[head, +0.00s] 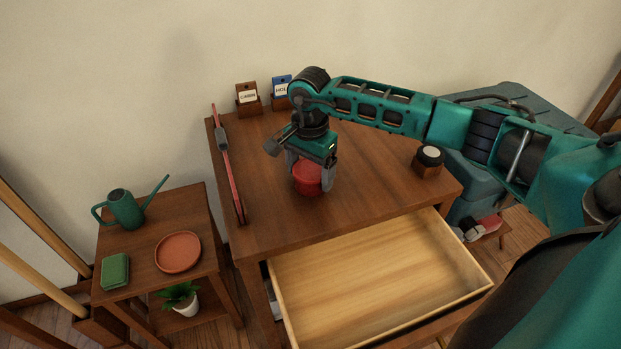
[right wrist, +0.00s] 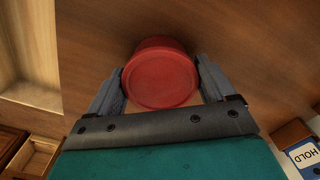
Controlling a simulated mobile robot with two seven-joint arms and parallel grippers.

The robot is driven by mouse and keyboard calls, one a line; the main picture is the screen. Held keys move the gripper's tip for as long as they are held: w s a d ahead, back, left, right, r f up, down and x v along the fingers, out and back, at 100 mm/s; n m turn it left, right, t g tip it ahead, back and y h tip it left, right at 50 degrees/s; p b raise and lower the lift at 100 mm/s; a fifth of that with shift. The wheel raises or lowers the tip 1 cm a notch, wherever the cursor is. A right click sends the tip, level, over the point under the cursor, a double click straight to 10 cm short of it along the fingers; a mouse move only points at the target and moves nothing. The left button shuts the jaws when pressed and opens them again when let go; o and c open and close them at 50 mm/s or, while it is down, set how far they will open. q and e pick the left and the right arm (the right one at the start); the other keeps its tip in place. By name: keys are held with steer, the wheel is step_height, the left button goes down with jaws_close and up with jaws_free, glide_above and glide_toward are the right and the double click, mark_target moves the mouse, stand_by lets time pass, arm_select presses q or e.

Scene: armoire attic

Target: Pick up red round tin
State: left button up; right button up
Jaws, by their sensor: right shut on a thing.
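The red round tin (head: 307,177) is on or just above the brown table top, near its middle. I cannot tell whether it touches the wood. My right gripper (head: 311,181) comes down from above, with a finger on each side of the tin. In the right wrist view the tin's round red face (right wrist: 160,79) sits between the two grey fingers of the gripper (right wrist: 160,85), which is shut on it. My left gripper is not in view.
An open, empty drawer (head: 375,280) juts from the table front. A red-edged long tool (head: 228,165) lies along the table's left edge. A dark-lidded jar (head: 429,160) stands at right. Small card holders (head: 248,98) stand behind. A side table (head: 200,215) holds a green watering can (head: 125,209).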

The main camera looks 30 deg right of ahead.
steer(key=shift+c, duration=1.3)
steer(key=shift+r, duration=0.1)
